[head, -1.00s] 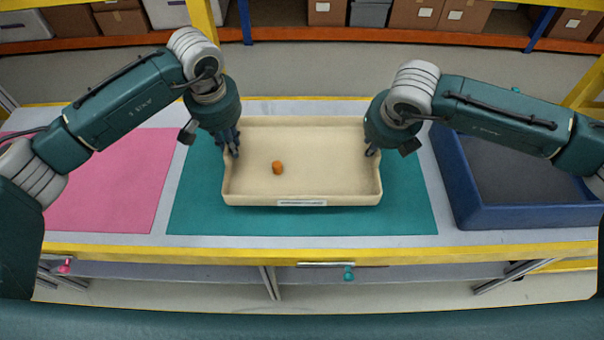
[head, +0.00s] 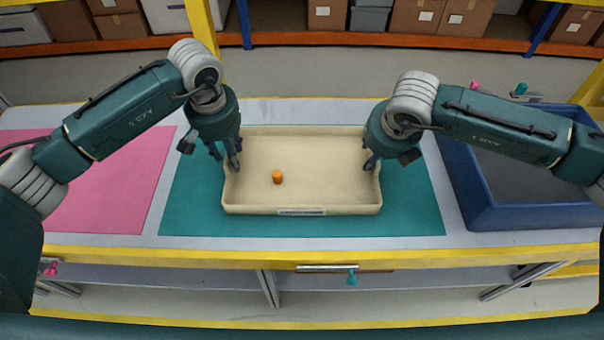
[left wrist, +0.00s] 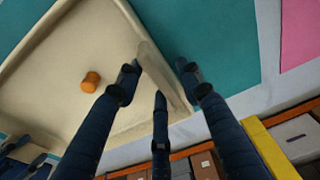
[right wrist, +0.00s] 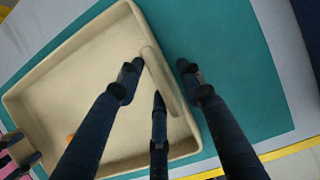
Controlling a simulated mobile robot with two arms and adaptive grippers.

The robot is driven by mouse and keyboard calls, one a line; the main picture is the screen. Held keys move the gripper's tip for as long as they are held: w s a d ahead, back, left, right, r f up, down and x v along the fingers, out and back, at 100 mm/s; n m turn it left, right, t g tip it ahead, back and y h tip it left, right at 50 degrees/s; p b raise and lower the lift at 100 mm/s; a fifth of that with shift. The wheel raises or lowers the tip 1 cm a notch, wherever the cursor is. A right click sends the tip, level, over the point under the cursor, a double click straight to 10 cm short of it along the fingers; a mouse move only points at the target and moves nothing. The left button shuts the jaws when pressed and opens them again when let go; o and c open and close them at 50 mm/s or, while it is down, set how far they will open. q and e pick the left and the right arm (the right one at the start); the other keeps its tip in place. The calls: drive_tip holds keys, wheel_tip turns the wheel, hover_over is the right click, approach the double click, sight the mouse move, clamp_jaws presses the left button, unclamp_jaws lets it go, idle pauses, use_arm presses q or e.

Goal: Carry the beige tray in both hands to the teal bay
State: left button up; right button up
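The beige tray (head: 330,190) lies level on the teal bay (head: 412,215), within the mat's edges. A small orange cylinder (head: 278,177) stands in its left part. My left gripper (head: 227,161) is at the tray's left end, its fingers spread on both sides of the end wall. In the left wrist view (left wrist: 160,75) gaps show between fingers and wall. My right gripper (head: 370,160) is at the right end, and in the right wrist view (right wrist: 160,72) its fingers are likewise parted around the wall. The tray's underside is hidden.
A pink mat (head: 110,190) lies to the left, empty. A deep blue bin (head: 520,216) stands at the right of the tray. A yellow edge (head: 250,255) runs along the table front. Shelves with boxes (head: 330,14) stand behind.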

drive_tip(key=shift+a, duration=0.1)
drive_tip(key=shift+r, duration=0.1)
use_arm(q)
wheel_tip(320, 180, up, 12)
drive_tip(key=s, duration=0.1)
drive_tip(key=shift+s, duration=0.4)
use_arm(e)
drive_tip(key=v, duration=1.1)
drive_tip(key=shift+s+r, duration=0.25)
drive_tip(key=shift+r, duration=0.1)
use_arm(q)
drive_tip(key=shift+f, duration=0.1)
